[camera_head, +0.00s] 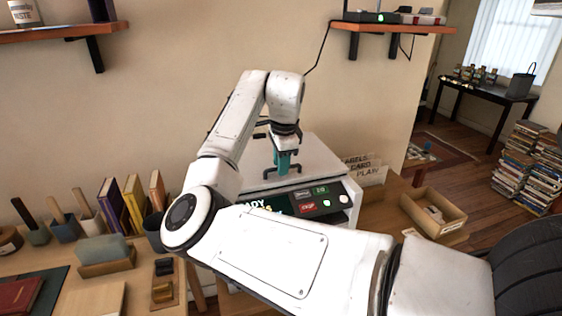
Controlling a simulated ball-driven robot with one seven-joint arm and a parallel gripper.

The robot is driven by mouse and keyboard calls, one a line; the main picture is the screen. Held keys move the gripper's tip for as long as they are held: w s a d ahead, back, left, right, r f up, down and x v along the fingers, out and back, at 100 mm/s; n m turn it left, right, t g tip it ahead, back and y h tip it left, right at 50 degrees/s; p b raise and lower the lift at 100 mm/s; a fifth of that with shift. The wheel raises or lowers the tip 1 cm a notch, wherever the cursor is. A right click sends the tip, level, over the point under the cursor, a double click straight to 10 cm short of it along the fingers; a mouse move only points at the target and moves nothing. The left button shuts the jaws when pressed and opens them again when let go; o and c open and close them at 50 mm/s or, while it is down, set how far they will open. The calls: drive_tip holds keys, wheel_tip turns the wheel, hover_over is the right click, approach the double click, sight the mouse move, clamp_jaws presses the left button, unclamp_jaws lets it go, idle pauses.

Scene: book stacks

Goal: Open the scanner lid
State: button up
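The scanner (341,187) is a pale box with a dark front panel of lit buttons and displays, standing beyond my arm in the middle of the view. Its flat grey lid (322,157) looks shut. A dark bar handle (267,174) runs along the lid near its front edge. My gripper (283,168) has teal fingers and points down at the handle. The fingers overlap the handle in this view; I cannot tell whether they touch or grip it. My forearm hides part of the scanner's front.
On the table left of the scanner stand upright books (134,202), brushes in holders and a wooden box. A label card tray (365,174) and an open wooden box (433,212) are to its right. A wall shelf (395,26) hangs above right. Book stacks stand on the floor.

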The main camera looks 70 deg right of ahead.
clamp_jaws()
idle(0.4)
